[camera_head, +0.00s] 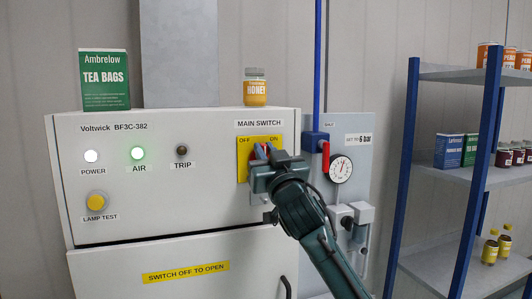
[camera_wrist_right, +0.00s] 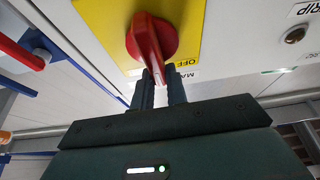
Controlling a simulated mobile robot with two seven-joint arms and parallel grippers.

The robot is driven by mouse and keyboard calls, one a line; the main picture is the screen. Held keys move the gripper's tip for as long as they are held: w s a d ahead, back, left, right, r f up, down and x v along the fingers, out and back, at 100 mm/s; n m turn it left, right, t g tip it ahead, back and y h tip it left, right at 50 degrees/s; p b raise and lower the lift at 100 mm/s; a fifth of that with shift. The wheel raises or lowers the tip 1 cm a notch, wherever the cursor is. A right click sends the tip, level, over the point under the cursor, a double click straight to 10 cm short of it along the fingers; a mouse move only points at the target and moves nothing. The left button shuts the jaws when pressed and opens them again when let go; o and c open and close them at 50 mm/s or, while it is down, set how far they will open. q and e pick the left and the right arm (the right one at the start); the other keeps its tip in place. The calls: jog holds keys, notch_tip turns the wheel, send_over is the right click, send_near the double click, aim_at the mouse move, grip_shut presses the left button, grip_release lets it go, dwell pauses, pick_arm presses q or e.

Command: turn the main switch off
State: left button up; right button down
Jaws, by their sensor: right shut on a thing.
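The main switch is a red rotary handle (camera_wrist_right: 152,40) on a yellow plate (camera_head: 243,166) at the upper right of the grey cabinet front; a bit of its red (camera_head: 268,148) shows in the head view. The plate reads OFF on the left and ON on the right. My right gripper (camera_head: 265,156) is at the handle, hiding most of it in the head view. In the right wrist view its two fingers (camera_wrist_right: 161,88) are shut on the handle's tip, which points roughly between the two words, beside OFF. My left gripper is not in view.
The POWER lamp (camera_head: 91,156) glows white, AIR (camera_head: 137,153) green; TRIP (camera_head: 182,150) is dark. A tea box (camera_head: 104,80) and honey jar (camera_head: 255,88) stand on the cabinet. A red-handled valve (camera_head: 325,155) and gauge (camera_head: 340,169) are close right of my gripper; shelves (camera_head: 455,160) stand farther right.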

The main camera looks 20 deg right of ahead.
jog(key=n+y, duration=0.1)
jog(key=n, duration=0.3)
jog(key=a+n+g+y, duration=0.1)
jog(key=n+y, duration=0.1)
jog(key=n, duration=0.2)
jog(key=n+g+y, duration=0.1)
jog(key=n+y, duration=0.1)
jog(key=n, duration=0.2)
jog(key=shift+a+f, duration=0.25)
jog(key=shift+f, duration=0.1)
jog(key=n, duration=0.2)
jog(key=n+g+y, duration=0.1)
jog(key=n+g, duration=0.1)
jog(key=n, duration=0.1)
jog(key=shift+a+f+n, duration=0.25)
jog(key=shift+f+n, duration=0.05)
jog(key=shift+f, duration=0.05)
jog(key=shift+a+f+n+g, duration=0.1)
jog(key=shift+f+n+g, duration=0.2)
jog(key=shift+n, duration=0.4)
jog(key=shift+f+n+g, duration=0.1)
jog(key=shift+n+g, duration=0.25)
jog(key=shift+n, duration=0.35)
jog(key=shift+a+f+n+g, duration=0.15)
jog(key=shift+n+g, duration=0.2)
jog(key=shift+n, duration=0.35)
jog(key=shift+d, duration=0.1)
jog(key=c, duration=1.4)
grip_release()
jog(key=shift+s, duration=0.15)
